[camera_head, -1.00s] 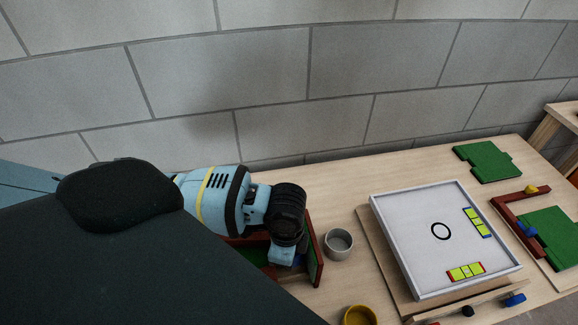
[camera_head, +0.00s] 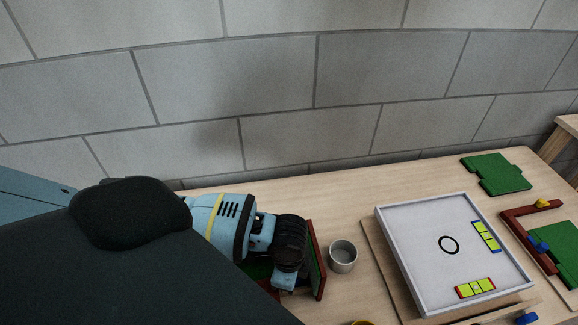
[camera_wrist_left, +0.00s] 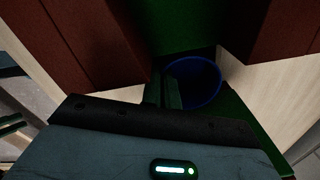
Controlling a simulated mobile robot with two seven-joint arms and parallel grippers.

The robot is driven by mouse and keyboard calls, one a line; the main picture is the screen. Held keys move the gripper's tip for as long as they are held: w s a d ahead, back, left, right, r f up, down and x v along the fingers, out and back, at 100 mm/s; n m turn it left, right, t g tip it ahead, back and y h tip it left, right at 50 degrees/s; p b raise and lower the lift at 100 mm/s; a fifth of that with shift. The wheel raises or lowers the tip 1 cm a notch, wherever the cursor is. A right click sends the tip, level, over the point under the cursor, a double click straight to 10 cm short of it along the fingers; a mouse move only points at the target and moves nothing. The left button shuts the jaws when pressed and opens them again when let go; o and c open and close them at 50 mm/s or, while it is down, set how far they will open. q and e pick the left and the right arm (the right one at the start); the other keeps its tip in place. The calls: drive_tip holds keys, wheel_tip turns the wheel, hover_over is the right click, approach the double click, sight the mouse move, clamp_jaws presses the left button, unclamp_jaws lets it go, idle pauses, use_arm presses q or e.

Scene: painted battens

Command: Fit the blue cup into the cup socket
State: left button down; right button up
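The blue cup (camera_wrist_left: 193,82) shows in the left wrist view, its round rim facing the camera, beside red-brown walls and a green surface. In the head view it is hidden by my left gripper (camera_head: 285,278), which reaches down into the red-and-green walled holder (camera_head: 317,262). In the wrist view a dark finger (camera_wrist_left: 168,92) overlaps the cup's left rim; whether the fingers grip it is too dark to tell. A grey round open-topped cup or socket (camera_head: 343,258) stands right of the holder. My right gripper is not in view.
A white tray (camera_head: 408,255) with a black ring and yellow-green blocks lies on the table's right. Green plates (camera_head: 497,174) and a red-brown L-shaped batten (camera_head: 522,240) lie beyond it. A yellow rim (camera_head: 362,322) shows at the bottom edge. A block wall stands behind.

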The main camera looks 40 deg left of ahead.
use_arm(q)
drive_tip(key=shift+f, duration=0.15)
drive_tip(key=c, duration=1.7)
unclamp_jaws()
